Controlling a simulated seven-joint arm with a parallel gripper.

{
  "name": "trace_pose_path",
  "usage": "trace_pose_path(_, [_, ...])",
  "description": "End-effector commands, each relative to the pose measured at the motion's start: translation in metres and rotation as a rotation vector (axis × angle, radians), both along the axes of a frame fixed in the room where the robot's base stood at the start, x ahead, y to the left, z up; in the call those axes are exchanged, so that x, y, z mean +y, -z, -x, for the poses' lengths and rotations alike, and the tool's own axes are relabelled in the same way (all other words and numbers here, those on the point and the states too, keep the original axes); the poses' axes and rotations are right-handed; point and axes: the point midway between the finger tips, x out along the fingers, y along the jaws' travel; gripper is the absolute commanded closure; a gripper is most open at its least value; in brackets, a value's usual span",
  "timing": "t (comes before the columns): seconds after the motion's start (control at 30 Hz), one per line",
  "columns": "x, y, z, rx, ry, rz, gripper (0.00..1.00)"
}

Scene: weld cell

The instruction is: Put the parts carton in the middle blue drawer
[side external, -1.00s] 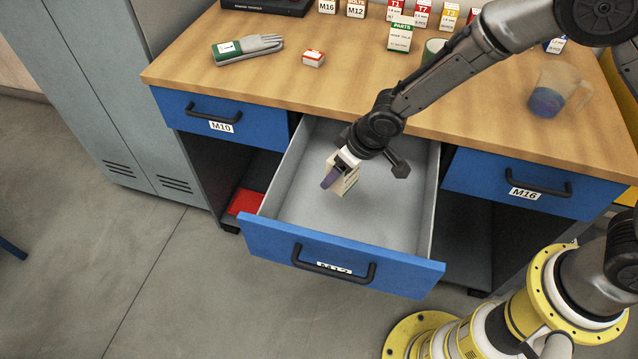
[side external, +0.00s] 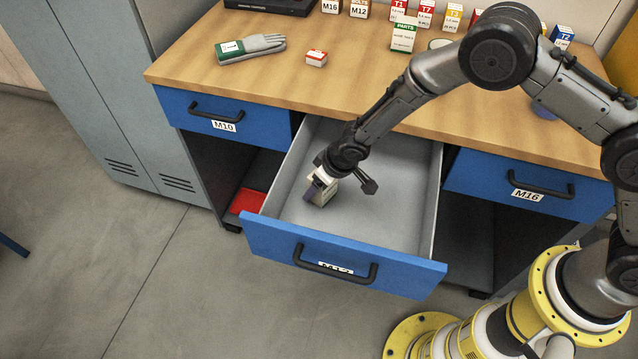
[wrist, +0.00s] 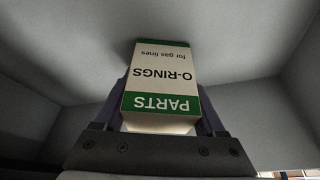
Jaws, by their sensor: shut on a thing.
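The middle blue drawer (side external: 343,262) is pulled open, with a grey inside and a black handle. My gripper (side external: 318,190) is inside the drawer, toward its left side, shut on the parts carton (side external: 324,191). In the side view the carton is partly hidden by my gripper and looks low, close to the drawer floor; I cannot tell if it touches. In the wrist view the carton (wrist: 162,80) is white with green bands and reads "PARTS O-RINGS for gas lines", upside down. It sits between my two fingers (wrist: 163,115).
Closed blue drawers M10 (side external: 222,115) and M16 (side external: 522,187) flank the open one. The wooden bench top (side external: 290,75) holds a glove (side external: 250,48), a small red-and-white box (side external: 316,58), another green-and-white PARTS box (side external: 404,37) and several small cartons behind. A red object (side external: 247,201) lies below at left.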

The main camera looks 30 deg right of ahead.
Motion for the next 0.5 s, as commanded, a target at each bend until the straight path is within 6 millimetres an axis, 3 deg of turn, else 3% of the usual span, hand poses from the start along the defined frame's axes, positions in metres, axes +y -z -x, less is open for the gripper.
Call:
trace_pose_path(0.2, [-0.0001,0.0030,0.0002,0.000,-0.001,0.000,0.89])
trace_pose_path(0.23, [-0.0003,0.0032,0.0004,0.001,-0.001,0.001,0.24])
trace_pose_path(0.37, [-0.0003,0.0031,0.0005,0.001,-0.001,0.001,0.01])
trace_pose_path(0.5, [-0.0003,0.0030,0.0004,0.001,-0.001,0.001,0.00])
